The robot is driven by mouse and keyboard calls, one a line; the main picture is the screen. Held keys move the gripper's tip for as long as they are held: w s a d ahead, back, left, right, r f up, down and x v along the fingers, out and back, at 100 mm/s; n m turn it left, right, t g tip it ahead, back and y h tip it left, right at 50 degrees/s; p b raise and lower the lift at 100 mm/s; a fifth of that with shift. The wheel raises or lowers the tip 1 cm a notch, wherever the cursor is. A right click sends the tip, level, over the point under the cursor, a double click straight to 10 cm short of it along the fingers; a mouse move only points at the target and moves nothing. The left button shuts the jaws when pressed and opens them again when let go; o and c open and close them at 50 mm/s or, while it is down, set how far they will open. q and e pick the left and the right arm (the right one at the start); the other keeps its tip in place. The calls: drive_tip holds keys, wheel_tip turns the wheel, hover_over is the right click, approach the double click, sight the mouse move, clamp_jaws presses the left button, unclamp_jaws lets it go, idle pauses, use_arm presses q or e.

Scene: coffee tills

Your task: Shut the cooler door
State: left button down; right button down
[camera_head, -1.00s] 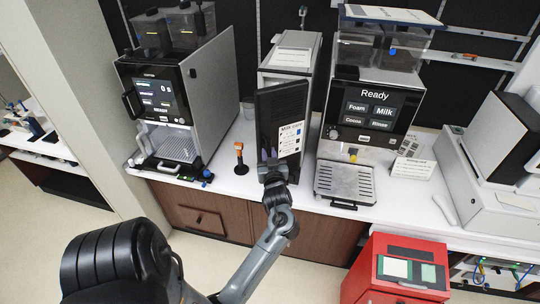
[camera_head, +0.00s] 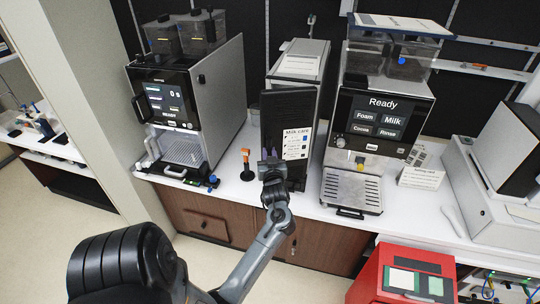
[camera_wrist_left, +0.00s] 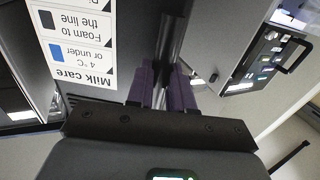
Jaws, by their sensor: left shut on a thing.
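The cooler (camera_head: 297,67) is the grey box between the two coffee machines. Its dark door (camera_head: 285,112) carries a white "Milk care" label (camera_head: 297,144) and stands at or close to the cooler's front; I cannot tell whether it is flush. My left gripper (camera_head: 269,157) is at the lower left part of the door. In the left wrist view its purple fingers (camera_wrist_left: 162,90) are shut on the dark upright door handle (camera_wrist_left: 172,40), beside the label. My right gripper is out of view.
A coffee machine (camera_head: 218,85) stands left of the cooler, and another (camera_head: 385,115) showing "Ready" stands close on the right. An orange-topped tamper (camera_head: 246,165) stands on the white counter just left of the door. A red box (camera_head: 400,260) is at lower right.

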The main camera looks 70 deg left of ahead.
use_arm(q)
drive_tip(key=shift+s+a+f, duration=0.1)
drive_tip(key=shift+a, duration=0.1)
drive_tip(key=shift+a+b, duration=0.35)
drive_tip(key=shift+a, duration=1.7)
drive_tip(key=shift+w+a+b, duration=0.25)
drive_tip(key=shift+a, duration=0.55)
drive_tip(key=shift+w+a+b, duration=0.2)
drive_tip(key=shift+a, duration=0.55)
drive_tip(key=c, duration=1.4)
unclamp_jaws()
drive_tip(key=shift+a, duration=0.15)
drive_tip(key=shift+c, duration=0.2)
drive_tip(key=o, duration=0.5)
